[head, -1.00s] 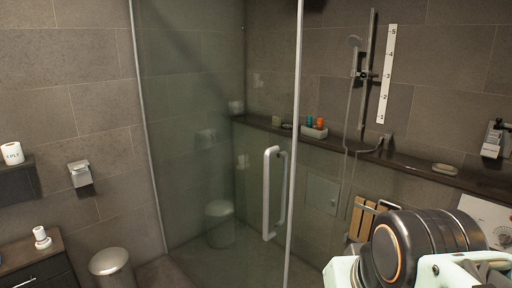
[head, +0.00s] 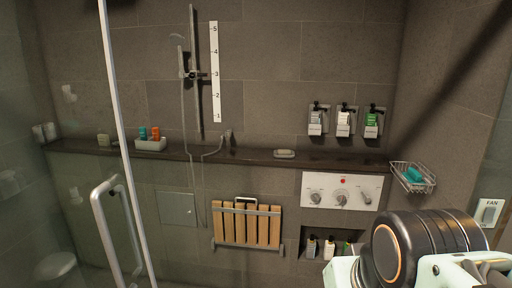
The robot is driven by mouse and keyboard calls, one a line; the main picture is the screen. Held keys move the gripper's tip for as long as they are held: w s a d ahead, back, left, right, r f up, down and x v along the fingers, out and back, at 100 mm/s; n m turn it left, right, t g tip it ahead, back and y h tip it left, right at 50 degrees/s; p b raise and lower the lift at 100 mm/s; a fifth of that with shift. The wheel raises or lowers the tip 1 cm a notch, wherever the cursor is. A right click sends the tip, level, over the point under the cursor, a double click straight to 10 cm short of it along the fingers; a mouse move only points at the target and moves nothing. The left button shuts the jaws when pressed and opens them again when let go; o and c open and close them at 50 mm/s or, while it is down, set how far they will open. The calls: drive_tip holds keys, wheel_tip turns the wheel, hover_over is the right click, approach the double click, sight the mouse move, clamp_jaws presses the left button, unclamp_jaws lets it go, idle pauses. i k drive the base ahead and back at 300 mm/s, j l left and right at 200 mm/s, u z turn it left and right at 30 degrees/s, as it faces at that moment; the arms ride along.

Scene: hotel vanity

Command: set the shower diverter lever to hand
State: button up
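The shower control panel (head: 325,182) is a white plate on the back wall, below the dark ledge at the right. It carries a round knob (head: 316,198) at the left, a larger round control (head: 341,199) in the middle under a red dot, and a small lever (head: 365,196) at the right. The lever appears tilted; its markings are too small to read, so I cannot tell its setting. My arm fills the lower right corner in front of the wall, below and right of the panel. The gripper's fingers are not in view.
A glass door with a tall handle (head: 118,235) stands at the left. A folded wooden seat (head: 246,223) hangs left of the panel. A niche with bottles (head: 328,248) lies below it. A wire basket (head: 412,177) juts out at the right. Hand shower (head: 178,41) hangs on its rail.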

sight(366, 198)
drive_tip(key=i+z, duration=0.25)
drive_tip(key=i, duration=2.2)
drive_tip(key=u, duration=0.65)
drive_tip(key=k+j+u, duration=0.1)
drive_tip(key=u, duration=0.25)
drive_tip(key=k+j+u, duration=0.1)
drive_tip(key=u, duration=0.25)
drive_tip(key=j+u, duration=0.1)
drive_tip(key=u, duration=0.25)
drive_tip(key=k+j+u, duration=0.1)
drive_tip(key=j+u, duration=0.2)
drive_tip(key=k+j+u, duration=0.1)
drive_tip(key=j+u, duration=0.15)
drive_tip(key=j, duration=0.15)
drive_tip(key=j+u, duration=0.2)
drive_tip(key=j, duration=1.2)
drive_tip(key=k, duration=0.05)
